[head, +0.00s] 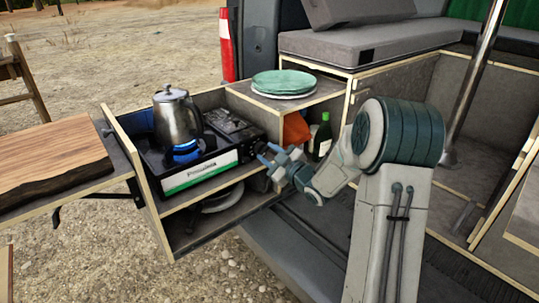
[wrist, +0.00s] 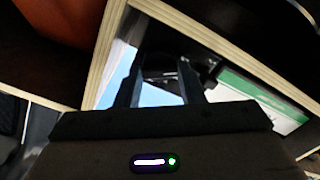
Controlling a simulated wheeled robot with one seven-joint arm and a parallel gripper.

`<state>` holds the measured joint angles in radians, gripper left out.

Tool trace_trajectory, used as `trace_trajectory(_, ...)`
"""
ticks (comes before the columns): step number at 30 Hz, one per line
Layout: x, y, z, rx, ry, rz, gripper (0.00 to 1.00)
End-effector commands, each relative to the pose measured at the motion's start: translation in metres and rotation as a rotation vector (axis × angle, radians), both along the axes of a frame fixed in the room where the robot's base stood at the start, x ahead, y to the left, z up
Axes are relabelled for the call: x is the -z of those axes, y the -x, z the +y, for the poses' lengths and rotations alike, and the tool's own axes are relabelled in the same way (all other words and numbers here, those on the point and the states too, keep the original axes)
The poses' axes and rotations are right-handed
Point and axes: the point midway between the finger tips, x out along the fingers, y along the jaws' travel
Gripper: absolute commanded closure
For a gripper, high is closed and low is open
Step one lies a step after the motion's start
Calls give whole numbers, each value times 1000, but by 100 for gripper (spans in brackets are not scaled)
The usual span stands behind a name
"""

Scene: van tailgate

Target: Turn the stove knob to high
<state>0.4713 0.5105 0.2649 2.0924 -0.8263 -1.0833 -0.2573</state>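The camping stove (head: 205,168) sits on the upper shelf of the pulled-out drawer unit, with a green and white label along its front. A metal kettle (head: 177,118) stands on its burner, over a blue flame. The stove knob (head: 259,147) is dark and sits at the right end of the stove's front. My gripper (head: 268,156) is at that end, its fingers spread and pointing at the knob. In the wrist view the two fingers (wrist: 162,85) are apart, with the dark knob (wrist: 166,68) between or just beyond them. I cannot tell whether they touch it. The knob's setting is not readable.
A wooden board (head: 55,160) lies on the side table at left. Green plates (head: 283,82) sit on the shelf top behind my gripper. A green bottle (head: 322,138) and an orange item (head: 295,130) stand in the compartment close to my gripper. Wooden panel edges (wrist: 105,55) frame the stove closely.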

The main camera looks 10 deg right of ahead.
Motion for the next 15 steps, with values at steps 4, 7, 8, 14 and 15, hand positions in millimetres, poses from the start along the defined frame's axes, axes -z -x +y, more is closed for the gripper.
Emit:
trace_trajectory(4, 0, 0, 0, 0, -6, 3, 88)
trace_trajectory(7, 0, 0, 0, 0, -44, 23, 88)
trace_trajectory(8, 0, 0, 0, 0, -64, 33, 88)
trace_trajectory(14, -1, 0, 0, 0, -244, 127, 88)
trace_trajectory(15, -1, 0, 0, 0, -279, 145, 88)
